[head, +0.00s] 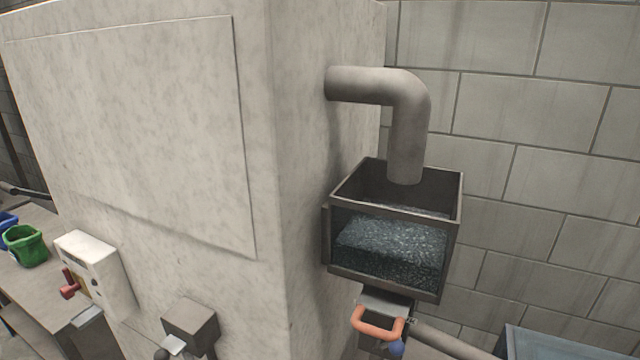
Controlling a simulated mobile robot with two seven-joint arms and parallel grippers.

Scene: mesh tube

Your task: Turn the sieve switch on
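A white switch box (98,270) is fixed to the lower left of the large pale machine. A red lever (70,284) sticks out from its front face, with small dark marks beside it. No label is readable, so I cannot tell whether this is the sieve switch or what state it is in. Neither of my grippers shows in the head view.
The pale machine (140,130) fills the left and middle. A pipe (405,110) bends down into a glass-fronted hopper (330,235) of grey material, above an orange handle (378,332). A grey box (190,322) projects below. A green container (25,246) stands on a table (40,285).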

